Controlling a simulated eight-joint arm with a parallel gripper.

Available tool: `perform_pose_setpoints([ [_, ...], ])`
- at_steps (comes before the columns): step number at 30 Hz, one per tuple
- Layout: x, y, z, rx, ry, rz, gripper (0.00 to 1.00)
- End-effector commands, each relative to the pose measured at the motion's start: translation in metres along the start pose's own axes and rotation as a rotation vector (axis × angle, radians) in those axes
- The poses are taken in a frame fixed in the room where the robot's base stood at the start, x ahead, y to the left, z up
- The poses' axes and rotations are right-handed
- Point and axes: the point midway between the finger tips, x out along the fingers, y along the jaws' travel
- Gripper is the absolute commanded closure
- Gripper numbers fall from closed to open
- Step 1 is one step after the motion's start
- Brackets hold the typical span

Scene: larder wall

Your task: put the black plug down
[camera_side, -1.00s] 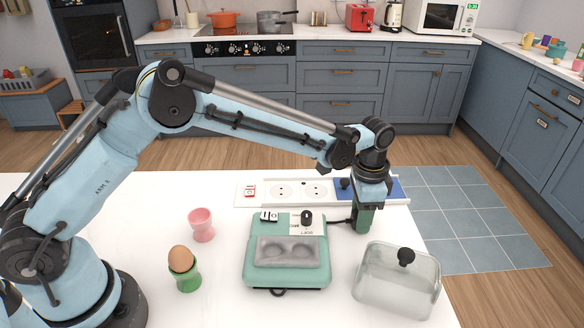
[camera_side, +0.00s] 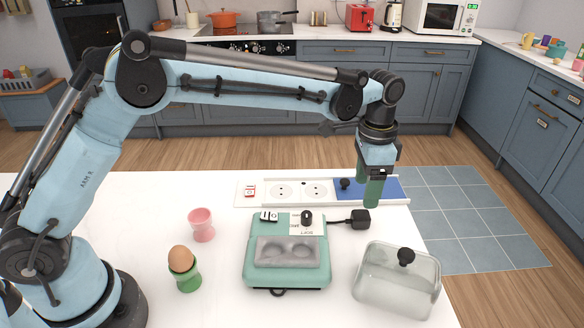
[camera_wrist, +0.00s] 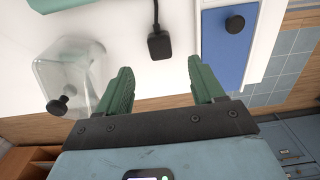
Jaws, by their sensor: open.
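The black plug (camera_side: 360,219) lies on the white counter at the end of its short cord, just right of the green egg cooker (camera_side: 258,278). It also shows in the wrist view (camera_wrist: 159,46), its cord running up out of the picture. My gripper (camera_side: 368,192) is above and behind the plug, with its green fingers pointing down. In the wrist view the fingers (camera_wrist: 160,78) are spread wide apart with nothing between them. The plug lies beyond the fingertips, clear of them.
A white socket strip (camera_side: 300,191) with a blue panel (camera_side: 388,190) runs behind the cooker. A clear lid with a black knob (camera_side: 398,283) stands right of the cooker. A brown egg in a green cup (camera_side: 187,275) and a pink cup (camera_side: 202,225) stand at left.

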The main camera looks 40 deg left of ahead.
Motion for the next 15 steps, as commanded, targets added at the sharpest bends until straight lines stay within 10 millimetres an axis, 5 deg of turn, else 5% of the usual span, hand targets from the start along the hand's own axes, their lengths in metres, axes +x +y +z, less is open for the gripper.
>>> perform_pose_setpoints([
  [6, -0.035, 0.0, 0.0, 0.0, 0.0, 0.0, 0.32],
  [15, -0.057, -0.004, 0.009, -0.028, 0.018, -0.008, 0.32],
])
